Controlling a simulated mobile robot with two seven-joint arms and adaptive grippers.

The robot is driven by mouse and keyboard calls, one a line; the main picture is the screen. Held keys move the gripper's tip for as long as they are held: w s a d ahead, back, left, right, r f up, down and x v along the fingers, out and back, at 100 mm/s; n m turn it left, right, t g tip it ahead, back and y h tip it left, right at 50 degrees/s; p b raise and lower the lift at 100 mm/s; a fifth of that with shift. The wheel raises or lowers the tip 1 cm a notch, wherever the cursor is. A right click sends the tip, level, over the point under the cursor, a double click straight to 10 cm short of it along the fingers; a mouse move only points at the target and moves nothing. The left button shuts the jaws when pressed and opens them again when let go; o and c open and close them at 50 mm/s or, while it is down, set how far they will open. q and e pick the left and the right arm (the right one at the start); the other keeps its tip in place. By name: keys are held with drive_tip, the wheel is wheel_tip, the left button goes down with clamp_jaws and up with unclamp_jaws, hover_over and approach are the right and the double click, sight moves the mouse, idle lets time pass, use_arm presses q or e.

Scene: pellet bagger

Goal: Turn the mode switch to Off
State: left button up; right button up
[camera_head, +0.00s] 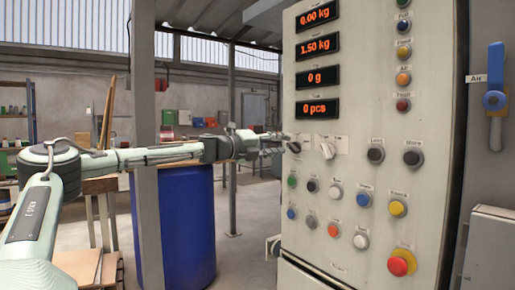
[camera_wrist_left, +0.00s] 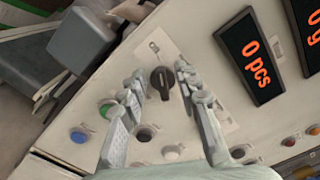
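A black rotary knob (camera_head: 295,147), which may be the mode switch, sits at the left edge of the grey control panel, below the displays. Its label is too small to read. In the left wrist view the knob (camera_wrist_left: 161,82) shows between the fingers, its grip bar nearly upright in that picture. My left gripper (camera_head: 279,142) reaches the panel from the left. In the left wrist view its fingers (camera_wrist_left: 160,73) are open on both sides of the knob, with gaps visible. A second, pale rotary knob (camera_head: 327,150) sits just right of it. My right gripper is not in view.
Red-digit displays (camera_head: 317,107) stand above the knobs. Several coloured push buttons and a red mushroom button (camera_head: 401,262) lie below and right. A blue air valve handle (camera_head: 495,100) is on the far right. A blue drum (camera_head: 187,225) and grey post (camera_head: 147,200) stand near my left arm.

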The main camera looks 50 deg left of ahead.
use_arm(q)
drive_tip(key=s, duration=1)
drive_tip(key=shift+a+f, duration=0.15)
drive_tip(key=shift+a, duration=0.15)
idle(0.5)
